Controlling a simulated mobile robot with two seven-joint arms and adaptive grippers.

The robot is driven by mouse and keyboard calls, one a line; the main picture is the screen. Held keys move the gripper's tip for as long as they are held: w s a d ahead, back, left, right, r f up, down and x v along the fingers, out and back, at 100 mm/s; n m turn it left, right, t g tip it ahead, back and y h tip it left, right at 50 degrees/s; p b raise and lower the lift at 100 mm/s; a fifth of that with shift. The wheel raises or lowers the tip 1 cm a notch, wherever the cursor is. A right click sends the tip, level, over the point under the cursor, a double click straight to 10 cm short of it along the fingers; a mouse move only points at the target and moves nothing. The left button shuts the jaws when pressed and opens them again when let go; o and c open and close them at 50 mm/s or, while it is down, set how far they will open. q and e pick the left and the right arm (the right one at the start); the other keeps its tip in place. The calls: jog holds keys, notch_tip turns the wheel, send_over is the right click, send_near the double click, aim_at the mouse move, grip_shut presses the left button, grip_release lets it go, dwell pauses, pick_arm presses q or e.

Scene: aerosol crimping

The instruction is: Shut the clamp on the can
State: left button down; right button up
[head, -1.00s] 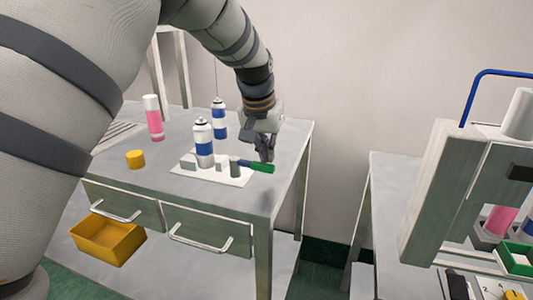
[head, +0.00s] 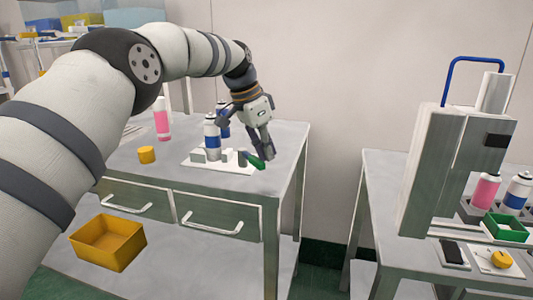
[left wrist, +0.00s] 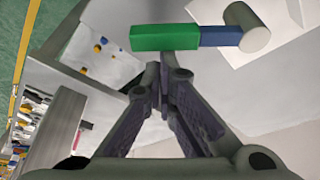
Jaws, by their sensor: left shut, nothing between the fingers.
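The clamp's white base plate (head: 235,169) lies on the left table, with grey blocks on it. Its green handle (head: 256,163) points out toward the front right. A white and blue can (head: 212,140) stands upright at the clamp blocks; whether they touch it I cannot tell. My left gripper (head: 264,157) is shut and empty, right at the handle. In the left wrist view the shut fingertips (left wrist: 166,66) are close beside the green handle (left wrist: 165,37), whose blue section leads to a grey post (left wrist: 247,27). Contact is unclear. My right gripper is not in view.
A second blue and white can (head: 224,121) stands behind the first. A pink bottle (head: 162,122) and a yellow cap (head: 147,155) stand to the left. A yellow bin (head: 108,242) is below. A grey press (head: 440,165) stands on the right table.

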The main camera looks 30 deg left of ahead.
pick_arm(q)
jog(key=s+m, duration=0.2)
jog(key=shift+a+m+g+h, duration=0.3)
jog(key=shift+a+m, duration=0.05)
jog(key=shift+m, duration=0.05)
jog(key=s+m, duration=0.1)
jog(key=s+a+m, duration=0.1)
jog(key=m, duration=0.1)
jog(key=shift+a+f+g+h, duration=0.1)
jog(key=shift+a+g+h, duration=0.05)
jog(key=shift+g+h, duration=0.25)
jog(key=shift+s+a+m+g+b, duration=0.15)
jog(key=shift+s+a+m, duration=0.1)
jog(key=shift+m, duration=0.35)
jog(key=shift+s+a+m+g+b, duration=0.15)
jog(key=shift+a+m, duration=0.1)
jog(key=shift+m, duration=0.35)
jog(key=shift+s+a, duration=0.3)
jog(key=shift+a, duration=0.05)
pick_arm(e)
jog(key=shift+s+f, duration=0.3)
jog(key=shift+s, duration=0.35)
